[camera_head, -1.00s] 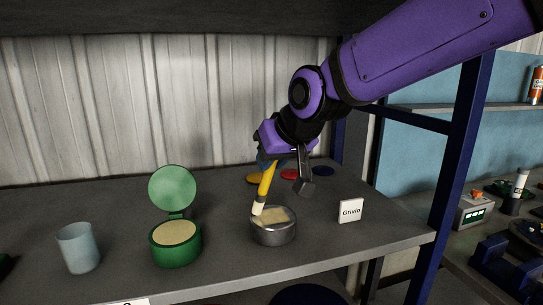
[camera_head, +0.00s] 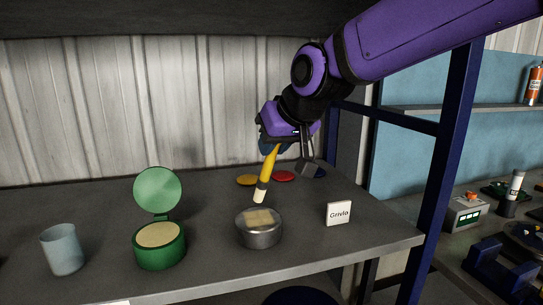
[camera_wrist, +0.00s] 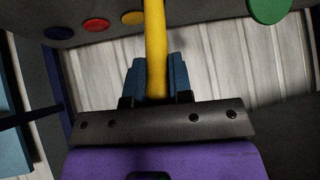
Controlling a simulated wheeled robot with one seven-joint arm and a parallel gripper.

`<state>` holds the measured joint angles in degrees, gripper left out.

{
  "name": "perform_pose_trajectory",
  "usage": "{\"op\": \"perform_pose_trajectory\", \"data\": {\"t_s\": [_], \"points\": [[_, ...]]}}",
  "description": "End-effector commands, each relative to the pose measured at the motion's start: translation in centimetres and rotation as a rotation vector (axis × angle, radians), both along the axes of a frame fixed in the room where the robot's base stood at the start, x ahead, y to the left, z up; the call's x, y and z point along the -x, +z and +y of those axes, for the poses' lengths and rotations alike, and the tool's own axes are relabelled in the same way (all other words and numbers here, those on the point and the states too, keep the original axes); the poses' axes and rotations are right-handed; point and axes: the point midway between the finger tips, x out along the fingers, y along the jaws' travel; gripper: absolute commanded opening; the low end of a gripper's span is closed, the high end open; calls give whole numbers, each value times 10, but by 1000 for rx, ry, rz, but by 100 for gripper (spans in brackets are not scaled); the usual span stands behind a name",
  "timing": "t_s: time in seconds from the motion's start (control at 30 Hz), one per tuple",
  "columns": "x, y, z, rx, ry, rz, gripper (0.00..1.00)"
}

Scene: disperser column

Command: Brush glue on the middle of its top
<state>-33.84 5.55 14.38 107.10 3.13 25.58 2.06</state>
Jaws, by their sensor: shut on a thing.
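My gripper (camera_head: 275,147) is shut on a yellow-handled brush (camera_head: 268,170), held tilted with its pale bristle tip pointing down. In the wrist view the yellow handle (camera_wrist: 155,45) runs up from between the blue fingers (camera_wrist: 157,78). The bristle tip is just above the round grey metal tin (camera_head: 258,236), apart from it. The tin's top shows a pale yellow patch (camera_head: 261,218) near its middle. A green pot (camera_head: 160,252) with its lid raised stands to the left and holds a cream-coloured filling (camera_head: 160,234).
A pale blue cup (camera_head: 62,250) stands at the left. A white "Grivlo" card (camera_head: 339,213) stands right of the tin. Yellow (camera_head: 247,179) and red (camera_head: 284,176) discs lie behind. A blue post (camera_head: 450,170) rises at the shelf's right end.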

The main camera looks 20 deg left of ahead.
Motion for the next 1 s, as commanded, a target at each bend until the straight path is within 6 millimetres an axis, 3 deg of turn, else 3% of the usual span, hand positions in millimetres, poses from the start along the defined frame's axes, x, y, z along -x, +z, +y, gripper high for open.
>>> {"op": "perform_pose_trajectory", "data": {"t_s": [0.5, 1.0], "points": [[1, 46, -6, -1, -6, -1, 0], [1, 49, -7, -1, -6, -1, 0]]}}
